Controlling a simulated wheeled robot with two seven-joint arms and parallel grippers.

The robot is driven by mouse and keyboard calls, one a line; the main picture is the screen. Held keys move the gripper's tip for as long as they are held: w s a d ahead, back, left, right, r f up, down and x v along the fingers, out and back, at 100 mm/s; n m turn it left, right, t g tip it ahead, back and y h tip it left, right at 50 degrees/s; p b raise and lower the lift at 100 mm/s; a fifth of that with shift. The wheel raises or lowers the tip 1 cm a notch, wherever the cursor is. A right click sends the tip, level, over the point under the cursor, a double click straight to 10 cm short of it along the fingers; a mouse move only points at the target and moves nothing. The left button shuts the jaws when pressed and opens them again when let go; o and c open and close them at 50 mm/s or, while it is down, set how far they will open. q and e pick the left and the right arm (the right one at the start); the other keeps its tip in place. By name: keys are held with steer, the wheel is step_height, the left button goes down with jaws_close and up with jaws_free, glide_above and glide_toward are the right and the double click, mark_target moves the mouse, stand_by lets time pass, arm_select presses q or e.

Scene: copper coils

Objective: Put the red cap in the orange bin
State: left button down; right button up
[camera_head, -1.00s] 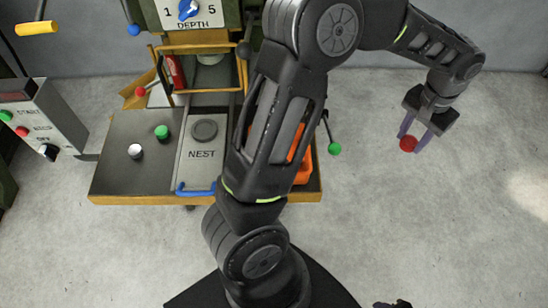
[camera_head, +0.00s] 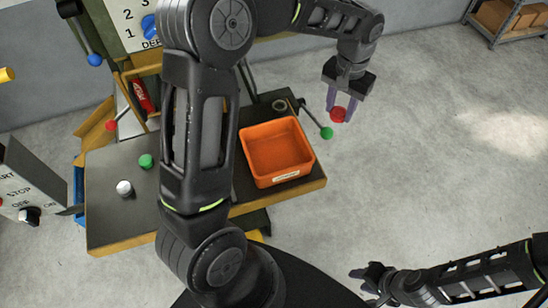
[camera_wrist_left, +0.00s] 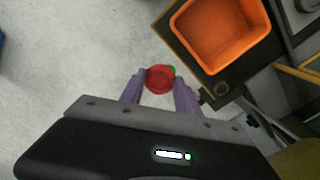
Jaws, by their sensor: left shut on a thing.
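The red cap (camera_head: 338,114) is held between the purple fingers of my left gripper (camera_head: 341,106), which is shut on it. In the left wrist view the red cap (camera_wrist_left: 160,79) shows between the fingertips of the left gripper (camera_wrist_left: 160,84). The orange bin (camera_head: 277,152) stands at the right end of the dark bench, open and empty as far as I see. The held cap is to the right of and beyond the bin in the head view. The orange bin also shows in the left wrist view (camera_wrist_left: 222,33). My right gripper (camera_head: 362,276) is low in the head view; its fingers are too small to read.
A lever with a green knob (camera_head: 326,132) sticks out between the bin and the cap. A green cap (camera_head: 146,161) and a white cap (camera_head: 124,187) sit on the bench's left part. A shelf with boxes (camera_head: 508,15) stands far right. The floor at right is clear.

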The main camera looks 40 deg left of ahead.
arm_select(q)
steer(key=s+a+f+m+b, duration=0.35)
steer(key=a+m, duration=0.35)
steer(key=m, duration=0.4)
steer(key=m+b, duration=0.2)
steer(key=m, duration=1)
glide_above(276, 159)
step_height(276, 159, down, 5)
steer(key=shift+a+r, duration=0.1)
steer(key=shift+r, duration=0.1)
steer(key=shift+w+f, duration=0.1)
steer(key=shift+f, duration=3.05)
steer(key=shift+f, duration=1.85)
steer(key=shift+f, duration=0.1)
steer(key=c, duration=0.9)
jaws_free()
